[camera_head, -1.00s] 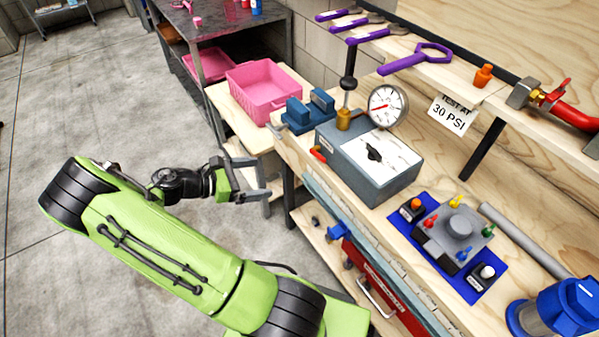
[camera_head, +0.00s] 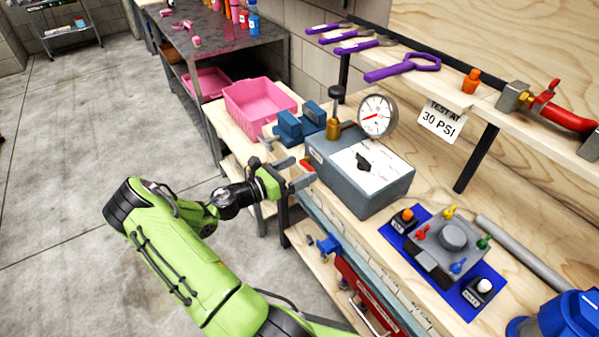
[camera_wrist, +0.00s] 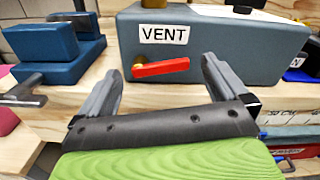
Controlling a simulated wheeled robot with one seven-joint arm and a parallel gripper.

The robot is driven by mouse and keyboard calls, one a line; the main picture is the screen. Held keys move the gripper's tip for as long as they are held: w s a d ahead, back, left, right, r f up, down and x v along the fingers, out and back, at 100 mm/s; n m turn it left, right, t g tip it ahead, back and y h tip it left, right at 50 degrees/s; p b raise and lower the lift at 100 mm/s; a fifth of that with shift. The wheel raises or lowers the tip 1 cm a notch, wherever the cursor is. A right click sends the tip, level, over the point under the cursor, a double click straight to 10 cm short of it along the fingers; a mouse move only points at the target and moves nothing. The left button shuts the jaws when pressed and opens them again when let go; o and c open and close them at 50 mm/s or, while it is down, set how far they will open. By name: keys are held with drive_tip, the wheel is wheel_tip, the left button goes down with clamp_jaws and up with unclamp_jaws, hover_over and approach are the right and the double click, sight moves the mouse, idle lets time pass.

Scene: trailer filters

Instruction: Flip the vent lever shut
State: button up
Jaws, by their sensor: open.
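The vent lever (camera_wrist: 161,68) is a red bar on a brass pivot under a white VENT label (camera_wrist: 164,34) in the wrist view. It lies nearly level, pointing right from the pivot. It sits low on the face of the blue-grey test box (camera_head: 352,176), which carries a gauge (camera_head: 376,116). In the head view the lever (camera_head: 307,165) is a small red piece by my gripper. My gripper (camera_head: 299,174) is open and empty, facing the box's left end. In the wrist view its fingers (camera_wrist: 160,88) stand either side of the lever; contact is not visible.
A blue vise (camera_head: 302,124) stands left of the box, its handle near my left finger in the wrist view. A pink bin (camera_head: 258,99) is behind. A blue mat (camera_head: 415,240) with a valve block lies to the right. The floor (camera_head: 70,180) on the left is clear.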

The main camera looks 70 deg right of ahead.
drive_tip(key=shift+s+d, duration=0.35)
drive_tip(key=shift+d, duration=0.05)
drive_tip(key=c, duration=1.1)
drive_tip(key=shift+o, duration=0.2)
drive_tip(key=shift+f+m, duration=0.3)
drive_tip(key=shift+m, duration=1)
drive_tip(key=o, duration=1.1)
drive_tip(key=shift+c, duration=0.2)
drive_tip(key=p+v, duration=0.3)
drive_tip(key=v, duration=1.3)
